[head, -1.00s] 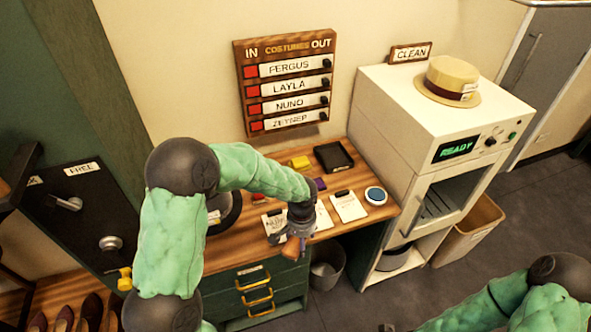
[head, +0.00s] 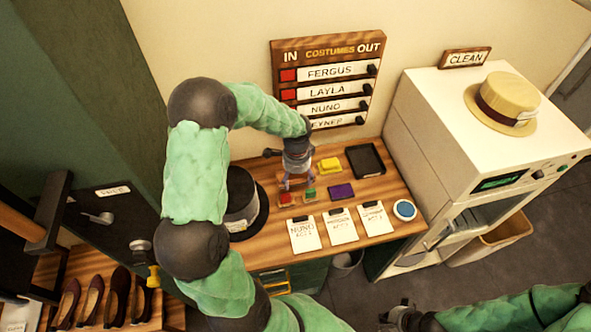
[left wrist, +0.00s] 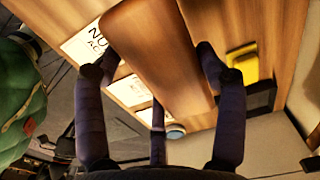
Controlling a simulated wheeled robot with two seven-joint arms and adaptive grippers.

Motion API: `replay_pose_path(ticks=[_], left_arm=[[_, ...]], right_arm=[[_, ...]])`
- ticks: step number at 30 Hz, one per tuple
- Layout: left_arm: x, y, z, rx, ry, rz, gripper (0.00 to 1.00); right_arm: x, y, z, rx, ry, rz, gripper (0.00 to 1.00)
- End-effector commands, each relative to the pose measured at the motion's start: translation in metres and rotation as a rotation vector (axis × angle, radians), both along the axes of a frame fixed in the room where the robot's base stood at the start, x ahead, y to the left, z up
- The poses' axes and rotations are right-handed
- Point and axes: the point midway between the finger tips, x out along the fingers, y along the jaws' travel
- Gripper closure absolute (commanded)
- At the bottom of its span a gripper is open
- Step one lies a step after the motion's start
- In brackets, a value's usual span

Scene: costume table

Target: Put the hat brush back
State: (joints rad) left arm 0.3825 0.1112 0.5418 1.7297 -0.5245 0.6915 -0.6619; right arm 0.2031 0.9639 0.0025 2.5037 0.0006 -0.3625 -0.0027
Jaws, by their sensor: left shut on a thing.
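My left gripper (head: 297,183) is over the back part of the wooden table (head: 265,252), in front of the costumes board. In the left wrist view its fingers are shut around the plain wooden body of the hat brush (left wrist: 155,55). The bristles do not show there. In the head view the brush is mostly hidden by the gripper and blends with the wood. I cannot tell whether it touches the table. My right arm lies low at the right; its dark end (head: 408,318) is at the bottom edge and its fingers are not clear.
A dark hat (head: 240,226) stands left of the gripper. Red (head: 286,199), green (head: 309,194), purple (head: 341,191) and yellow (head: 329,165) pieces, a black tray (head: 365,160), cards (head: 341,226) and a round disc (head: 404,209) fill the table. A straw hat (head: 502,101) tops the white machine (head: 445,105).

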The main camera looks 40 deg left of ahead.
Motion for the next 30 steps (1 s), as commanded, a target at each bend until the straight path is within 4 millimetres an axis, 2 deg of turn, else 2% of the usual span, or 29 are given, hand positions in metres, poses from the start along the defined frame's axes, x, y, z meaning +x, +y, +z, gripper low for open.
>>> replay_pose_path(ticks=[9, 15, 19, 26, 30], left_arm=[[0.046, 0.039, -0.028, 0.0, 0.0, 0.003, 0.55], [0.065, 0.055, -0.06, 0.0, 0.001, 0.003, 0.55], [0.073, 0.062, -0.073, -0.001, 0.001, 0.002, 0.55], [0.079, 0.067, -0.081, 0.001, -0.001, 0.002, 0.55], [0.081, 0.069, -0.096, -0.001, 0.002, 0.001, 0.55]], right_arm=[[0.0, 0.0, 0.0, 0.0, 0.0, 0.0, 1.0], [0.0, 0.0, -0.003, 0.0, -0.001, 0.0, 1.0], [0.0, 0.0, -0.003, 0.0, -0.001, 0.001, 1.0], [0.0, 0.0, -0.004, 0.0, -0.001, 0.0, 1.0], [0.0, 0.0, -0.004, 0.0, -0.001, 0.0, 1.0]])
